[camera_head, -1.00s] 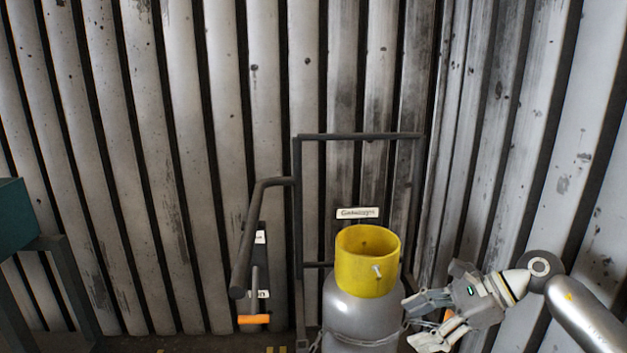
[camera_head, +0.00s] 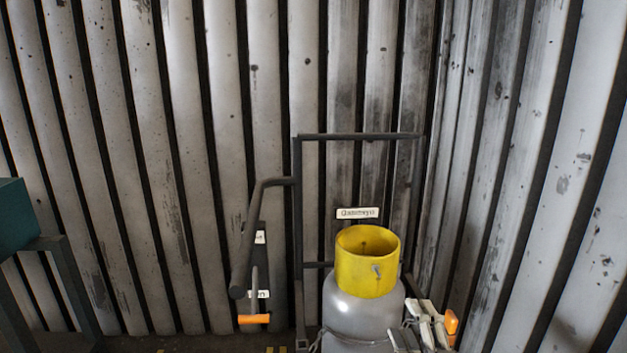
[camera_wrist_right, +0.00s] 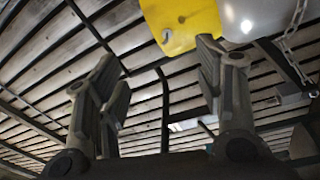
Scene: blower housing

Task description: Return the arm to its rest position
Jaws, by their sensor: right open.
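My right gripper (camera_head: 428,328) shows at the bottom right of the head view, beside the right side of a grey gas cylinder (camera_head: 358,318). Only part of it is in the picture; the lower part is cut off by the frame edge. In the right wrist view its two fingers (camera_wrist_right: 160,95) stand apart with nothing between them. The cylinder's yellow collar (camera_wrist_right: 182,22) shows beyond the fingertips at the top. My left gripper is not in view.
The cylinder with its yellow collar (camera_head: 366,268) stands in a dark metal frame (camera_head: 298,215) with a chain. A lever with an orange handle (camera_head: 254,319) is to its left. A corrugated wall (camera_head: 180,150) closes the back and right. A teal box (camera_head: 14,220) stands far left.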

